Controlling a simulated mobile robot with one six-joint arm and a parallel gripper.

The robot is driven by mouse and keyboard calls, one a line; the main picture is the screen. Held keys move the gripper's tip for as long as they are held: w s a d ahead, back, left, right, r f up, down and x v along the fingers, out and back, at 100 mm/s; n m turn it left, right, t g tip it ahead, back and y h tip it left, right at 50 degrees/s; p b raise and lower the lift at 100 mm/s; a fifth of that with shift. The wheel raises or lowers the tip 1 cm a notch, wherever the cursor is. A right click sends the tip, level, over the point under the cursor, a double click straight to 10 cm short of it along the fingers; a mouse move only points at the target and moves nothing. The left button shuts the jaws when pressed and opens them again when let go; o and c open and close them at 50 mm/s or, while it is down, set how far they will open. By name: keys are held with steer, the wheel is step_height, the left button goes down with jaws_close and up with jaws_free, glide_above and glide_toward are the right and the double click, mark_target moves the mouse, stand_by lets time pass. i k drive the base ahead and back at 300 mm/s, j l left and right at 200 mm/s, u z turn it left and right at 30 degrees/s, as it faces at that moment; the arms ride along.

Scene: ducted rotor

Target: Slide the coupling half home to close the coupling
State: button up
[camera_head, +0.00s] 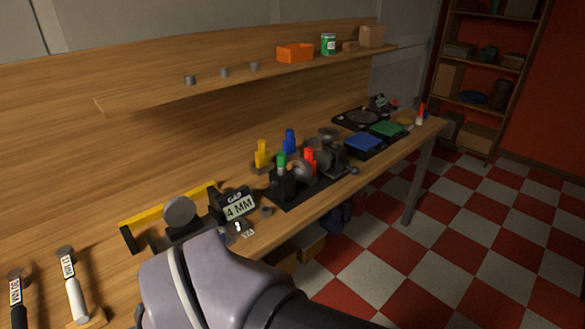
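Grey round parts (301,170), which look like the coupling, sit on a dark base plate (318,190) on the bench. Red, green and blue upright pieces crowd around them. I cannot tell which part is the coupling half or whether its faces touch. A black sign (238,206) left of the plate reads "GAP 4 MM". My arm's grey link fills the bottom middle of the view, in front of the bench's near edge. My gripper's fingers are not visible.
A grey disc (180,212) and a yellow bar (168,205) are left of the sign. Two labelled handled tools (74,290) (16,291) lie at far left. Blue (364,143) and green (389,129) trays are at the right. A shelf (235,75) overhangs the bench.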

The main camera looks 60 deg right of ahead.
mark_target(331, 161)
steer(key=z, duration=2.3)
